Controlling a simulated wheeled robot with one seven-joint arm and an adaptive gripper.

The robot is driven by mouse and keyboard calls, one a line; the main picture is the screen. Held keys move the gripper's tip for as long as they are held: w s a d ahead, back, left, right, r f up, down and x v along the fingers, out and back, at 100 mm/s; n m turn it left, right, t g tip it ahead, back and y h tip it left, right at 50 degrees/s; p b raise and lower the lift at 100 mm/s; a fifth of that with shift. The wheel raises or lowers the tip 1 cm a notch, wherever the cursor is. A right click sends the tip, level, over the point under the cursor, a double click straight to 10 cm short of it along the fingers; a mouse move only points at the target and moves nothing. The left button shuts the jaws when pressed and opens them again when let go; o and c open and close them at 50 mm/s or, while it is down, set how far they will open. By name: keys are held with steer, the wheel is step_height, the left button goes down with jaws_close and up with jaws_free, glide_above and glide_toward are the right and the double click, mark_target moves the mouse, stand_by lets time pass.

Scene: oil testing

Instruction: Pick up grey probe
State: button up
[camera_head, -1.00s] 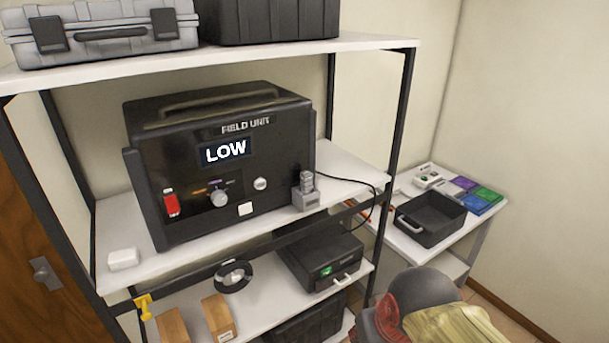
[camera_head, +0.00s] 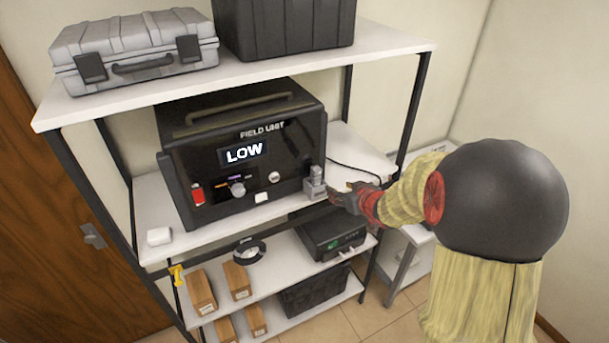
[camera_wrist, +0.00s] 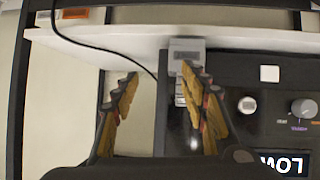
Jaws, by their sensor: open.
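The grey probe (camera_head: 316,174) stands upright in its grey block holder (camera_head: 314,191) on the middle shelf, at the front right corner of the black field unit. My gripper (camera_head: 338,197) is just right of the holder, reaching in from the right. In the wrist view my gripper (camera_wrist: 158,75) is open, with nothing seen between its fingers. The holder (camera_wrist: 187,46) shows there beyond the fingertips, and the right finger partly covers the probe. I cannot tell whether that finger touches it.
The field unit (camera_head: 245,170) reads LOW and stands close left of the probe. A black cable (camera_wrist: 135,60) runs along the shelf beside the holder. The upper shelf (camera_head: 280,67) bears cases overhead. A rack post (camera_head: 413,115) is right of the shelf. A white block (camera_head: 159,236) lies at left.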

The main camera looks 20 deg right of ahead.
mark_target(318, 172)
steer(key=shift+t+y, duration=0.7)
steer(key=shift+t, duration=0.2)
steer(key=w+a+r, duration=0.2)
steer(key=w, duration=0.1)
steer(key=w+a+r, duration=0.1)
steer(key=shift+w+a, duration=0.15)
steer(key=shift+w, duration=0.1)
steer(key=x, duration=0.2)
steer(key=p+x, duration=0.1)
steer(key=x, duration=0.1)
steer(key=shift+w+a+r, duration=0.15)
steer(key=shift+a+r, duration=0.1)
steer(key=shift+w+f, duration=0.25)
steer(key=shift+w, duration=0.25)
steer(key=shift+s, duration=0.1)
steer(key=c, duration=0.3)
steer(key=c, duration=0.8)
steer(key=shift+r, duration=0.1)
jaws_close()
